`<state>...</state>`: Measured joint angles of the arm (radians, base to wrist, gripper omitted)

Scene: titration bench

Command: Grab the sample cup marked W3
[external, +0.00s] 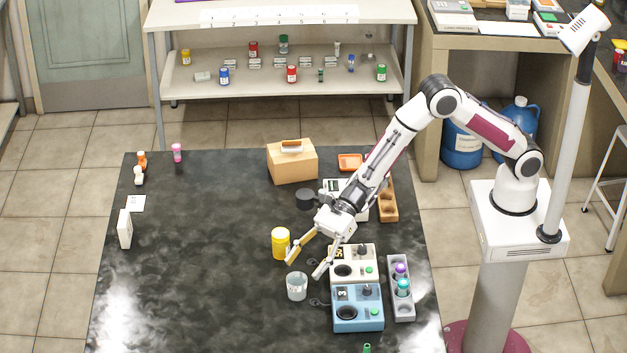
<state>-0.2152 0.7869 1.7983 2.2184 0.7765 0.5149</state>
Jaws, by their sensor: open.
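A clear, greyish cup (297,287) with a small white label stands upright on the dark table; the label is too small to read, so I cannot tell whether it says W3. My gripper (304,269) is open and empty, its two fingers spread and pointing down-left. In the picture its fingertips appear just above the cup; I cannot tell their exact height or whether they touch it. A yellow jar (281,243) stands beside the left finger, and they look very close.
A white device (372,280) and a blue device (358,318) stand right of the cup. A grey rack (409,311) with capped vials is beyond them. A wooden box (292,165) stands at the back. The table's left half (190,270) is mostly clear.

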